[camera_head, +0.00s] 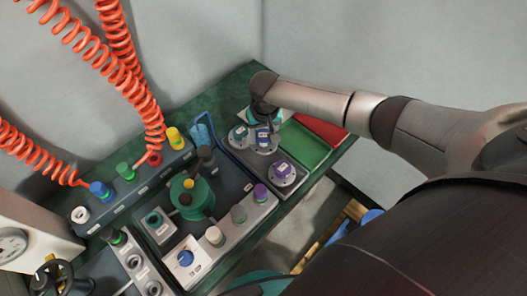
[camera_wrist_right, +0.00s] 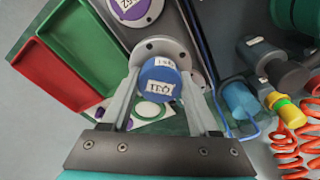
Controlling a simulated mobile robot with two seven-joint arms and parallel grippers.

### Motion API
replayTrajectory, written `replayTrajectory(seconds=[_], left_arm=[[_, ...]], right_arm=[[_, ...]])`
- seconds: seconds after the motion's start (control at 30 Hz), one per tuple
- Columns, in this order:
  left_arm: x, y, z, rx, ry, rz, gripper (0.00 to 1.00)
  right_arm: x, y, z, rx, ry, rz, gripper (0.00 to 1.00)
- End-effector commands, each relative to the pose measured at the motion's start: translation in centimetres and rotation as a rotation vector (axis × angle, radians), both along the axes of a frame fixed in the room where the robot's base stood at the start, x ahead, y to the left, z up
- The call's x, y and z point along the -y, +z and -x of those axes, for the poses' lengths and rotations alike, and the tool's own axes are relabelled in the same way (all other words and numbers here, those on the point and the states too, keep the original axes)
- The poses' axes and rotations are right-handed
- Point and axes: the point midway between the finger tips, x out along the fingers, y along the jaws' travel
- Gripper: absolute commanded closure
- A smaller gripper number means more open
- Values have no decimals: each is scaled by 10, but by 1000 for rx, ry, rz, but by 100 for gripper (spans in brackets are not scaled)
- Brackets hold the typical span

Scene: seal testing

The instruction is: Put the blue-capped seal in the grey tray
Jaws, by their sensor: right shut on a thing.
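The blue-capped seal (camera_head: 263,140) has a round grey flange and a white label on its cap. My right gripper (camera_head: 263,116) is shut on it. In the right wrist view, the blue cap (camera_wrist_right: 161,84) sits between the two fingers, with its bolted flange showing beyond. The grey tray (camera_head: 258,166) is a long dark tray beside the green tray. The seal overlaps the tray's far end in the head view; I cannot tell whether it touches the tray floor. A purple-capped seal (camera_head: 283,172) stands at the tray's near end. My left gripper is not in view.
A teal-capped seal (camera_head: 240,134) shows left of the blue one in the head view. A green tray (camera_head: 305,146) and a red tray (camera_head: 325,130) lie to the right. Valves, knobs and orange coiled hoses (camera_head: 120,62) crowd the left side.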

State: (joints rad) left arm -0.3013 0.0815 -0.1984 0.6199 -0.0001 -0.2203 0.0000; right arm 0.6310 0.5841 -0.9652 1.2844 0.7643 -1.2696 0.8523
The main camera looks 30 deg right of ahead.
Motion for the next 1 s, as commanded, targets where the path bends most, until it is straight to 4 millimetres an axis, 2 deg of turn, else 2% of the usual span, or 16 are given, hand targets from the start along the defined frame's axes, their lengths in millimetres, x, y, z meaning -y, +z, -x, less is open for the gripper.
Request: replayTrajectory(seconds=[0.03,0.27,0.37,0.5,0.7,0.97,1.0], left_arm=[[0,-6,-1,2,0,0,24],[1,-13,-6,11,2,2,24],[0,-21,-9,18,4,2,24],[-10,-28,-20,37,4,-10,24],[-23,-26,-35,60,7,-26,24],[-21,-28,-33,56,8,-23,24],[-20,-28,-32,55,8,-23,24]], right_arm=[[-1,-10,-1,2,0,0,100],[0,-28,-1,2,1,-1,100],[-1,-44,-1,2,0,-2,100],[-1,-61,-1,2,0,-1,100],[0,-63,-2,5,0,-2,100],[-1,-67,-1,3,0,-2,100],[-1,-68,0,1,1,-2,36]])
